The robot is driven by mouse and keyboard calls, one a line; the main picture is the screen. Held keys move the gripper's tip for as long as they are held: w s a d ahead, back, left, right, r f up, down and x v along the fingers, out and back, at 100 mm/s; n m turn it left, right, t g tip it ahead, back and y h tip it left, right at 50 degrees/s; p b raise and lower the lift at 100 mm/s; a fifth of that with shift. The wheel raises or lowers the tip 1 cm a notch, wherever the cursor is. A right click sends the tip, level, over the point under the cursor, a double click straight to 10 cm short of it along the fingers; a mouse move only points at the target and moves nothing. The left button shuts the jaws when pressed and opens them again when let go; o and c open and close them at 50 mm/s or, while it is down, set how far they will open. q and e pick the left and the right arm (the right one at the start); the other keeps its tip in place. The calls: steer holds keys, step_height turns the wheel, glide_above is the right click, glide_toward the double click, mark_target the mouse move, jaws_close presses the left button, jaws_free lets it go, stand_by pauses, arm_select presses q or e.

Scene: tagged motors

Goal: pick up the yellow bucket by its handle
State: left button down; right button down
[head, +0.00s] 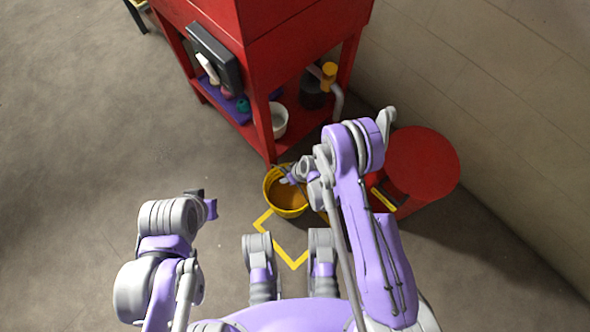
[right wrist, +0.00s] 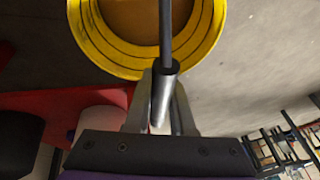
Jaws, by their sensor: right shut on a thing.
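The yellow bucket (head: 292,212) is in front of the red workbench in the head view, its inside orange-brown. In the right wrist view the bucket's rim (right wrist: 207,40) fills the top middle. Its handle has a dark cylindrical grip (right wrist: 164,88) that lies between the fingers of my right gripper (right wrist: 162,105). My right gripper (head: 287,176) is shut on this handle, above the bucket, and partly hides it. Whether the bucket touches the floor is unclear. My left gripper (head: 207,205) is left of the bucket and apart from it; its jaws are not clear.
The red workbench (head: 262,130) stands behind the bucket, with a white bowl (head: 279,120) and other items on its lower shelf. A red drum (head: 425,165) is close on the right, near the wall. Yellow tape (head: 292,266) marks the floor in front. Open floor lies left.

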steer(key=shift+s+a+r+p, duration=0.2)
steer(key=shift+a+r+p, duration=0.05)
steer(key=shift+r, duration=0.55)
steer(key=shift+s+a+r+p, duration=0.15)
steer(key=shift+a+r+p, duration=0.1)
steer(key=shift+r, duration=0.55)
